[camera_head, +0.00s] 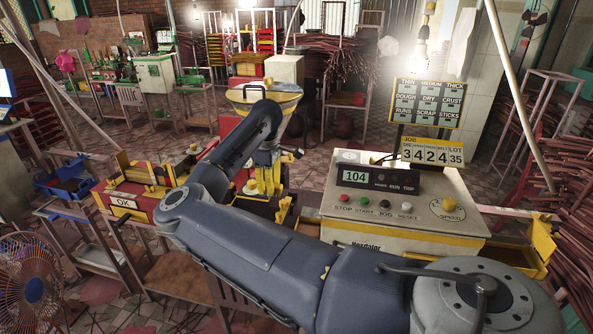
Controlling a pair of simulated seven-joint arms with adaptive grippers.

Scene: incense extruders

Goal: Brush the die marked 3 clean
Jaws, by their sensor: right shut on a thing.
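My right arm comes in from the lower right, bends at the left and reaches up to the yellow extruder (264,157) under its funnel (288,101). My right gripper (284,155) is small and dark beside the extruder's yellow body, partly hidden by my own arm. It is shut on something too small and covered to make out. I cannot pick out the die marked 3 or a brush. The lot board (432,153) shows a 3 under DIE. My left gripper is not in view.
A control box (405,205) with a 104 display and several buttons stands right of the extruder. A red and yellow bench unit marked OK (124,203) is at the left. A fan (33,287) stands at the lower left. Stick bundles (570,235) line the right edge.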

